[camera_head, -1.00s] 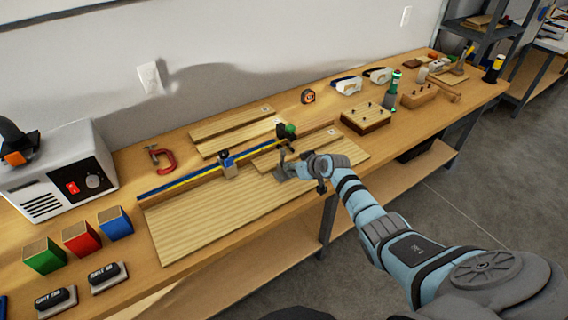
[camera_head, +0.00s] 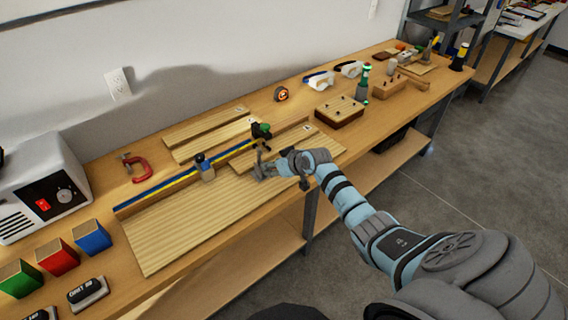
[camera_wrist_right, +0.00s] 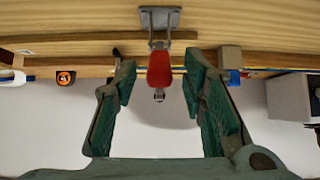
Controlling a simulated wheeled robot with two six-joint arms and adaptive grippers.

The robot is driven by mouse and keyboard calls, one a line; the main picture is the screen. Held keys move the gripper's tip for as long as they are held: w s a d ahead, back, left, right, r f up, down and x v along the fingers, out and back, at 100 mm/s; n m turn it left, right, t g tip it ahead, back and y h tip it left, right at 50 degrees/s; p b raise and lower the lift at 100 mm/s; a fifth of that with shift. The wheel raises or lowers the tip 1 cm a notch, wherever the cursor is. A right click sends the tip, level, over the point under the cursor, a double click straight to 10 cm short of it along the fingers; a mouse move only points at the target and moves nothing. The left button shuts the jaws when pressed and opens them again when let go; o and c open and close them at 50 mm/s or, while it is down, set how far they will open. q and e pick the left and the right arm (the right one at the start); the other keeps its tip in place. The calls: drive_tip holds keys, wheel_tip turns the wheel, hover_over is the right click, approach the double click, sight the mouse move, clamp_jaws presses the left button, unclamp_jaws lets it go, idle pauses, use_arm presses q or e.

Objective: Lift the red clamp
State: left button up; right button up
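A red C-shaped clamp (camera_head: 137,167) lies on the workbench at the left in the head view, left of the blue-and-yellow bar. In the right wrist view, a second red part, a handle (camera_wrist_right: 160,70) on metal rods with a grey plate (camera_wrist_right: 159,17), stands at the wooden board. My right gripper (camera_head: 276,162) is low over the board's right part, far from the C-shaped clamp. In the wrist view its green-padded fingers (camera_wrist_right: 160,88) are spread on both sides of the red handle, with gaps visible. The arm hides this handle in the head view. My left gripper is out of view.
The blue-and-yellow bar (camera_head: 182,181) with an upright block (camera_head: 205,168) runs along the board (camera_head: 190,225). A dark green-topped piece (camera_head: 262,131) stands behind my gripper. A power unit (camera_head: 40,190) and colored boxes (camera_head: 92,237) fill the left end.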

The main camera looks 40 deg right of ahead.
drive_tip(key=v, duration=0.9)
drive_tip(key=shift+s+r, duration=0.2)
